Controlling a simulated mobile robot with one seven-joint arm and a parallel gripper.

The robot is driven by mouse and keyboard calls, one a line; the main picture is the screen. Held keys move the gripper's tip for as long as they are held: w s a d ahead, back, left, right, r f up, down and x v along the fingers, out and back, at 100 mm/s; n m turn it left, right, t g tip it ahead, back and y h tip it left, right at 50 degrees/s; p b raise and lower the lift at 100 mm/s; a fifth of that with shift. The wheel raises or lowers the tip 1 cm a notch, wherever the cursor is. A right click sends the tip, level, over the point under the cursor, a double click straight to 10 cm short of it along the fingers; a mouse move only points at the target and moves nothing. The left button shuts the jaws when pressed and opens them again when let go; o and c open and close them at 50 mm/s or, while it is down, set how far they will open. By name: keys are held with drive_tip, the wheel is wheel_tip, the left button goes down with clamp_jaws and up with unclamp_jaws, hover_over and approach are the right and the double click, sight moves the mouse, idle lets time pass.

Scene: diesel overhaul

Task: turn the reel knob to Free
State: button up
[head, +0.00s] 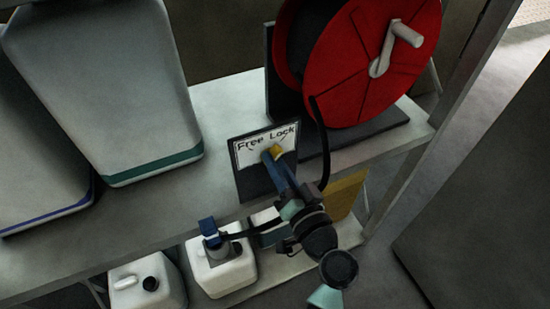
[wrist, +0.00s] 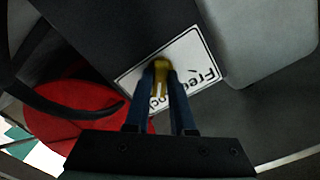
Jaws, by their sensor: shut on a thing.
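The yellow reel knob (head: 277,151) sits at the lower middle of the white label plate (head: 250,149), which reads "Free" at left and "Lock" at right. The plate is on a dark panel at the shelf's front edge. My gripper (head: 271,157) reaches up to the knob and its fingers are shut on it. In the wrist view the yellow knob (wrist: 160,78) is between the two blue-grey fingers, with a pale mark on it. "Free" shows beside it, upside down; the fingers partly cover the rest of the label. The knob's exact pointing direction is hard to tell.
The red hose reel (head: 355,70) with a grey crank (head: 396,45) stands behind and right of the panel. A black hose hangs close to my arm. Large grey canisters (head: 110,85) stand at left. White jugs (head: 222,272) sit on the lower shelf.

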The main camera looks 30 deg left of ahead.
drive_tip(key=n+b, duration=0.8)
drive_tip(key=b, duration=0.4)
drive_tip(key=n+b, duration=0.8)
drive_tip(key=b, duration=0.4)
drive_tip(key=shift+s+a+f+b, duration=0.15)
drive_tip(key=shift+s+b, duration=0.05)
drive_tip(key=shift+b, duration=0.2)
drive_tip(key=o, duration=1.6)
drive_tip(key=shift+c, duration=0.2)
drive_tip(key=b+v, duration=0.1)
drive_tip(key=v, duration=0.6)
drive_tip(key=shift+b, duration=0.4)
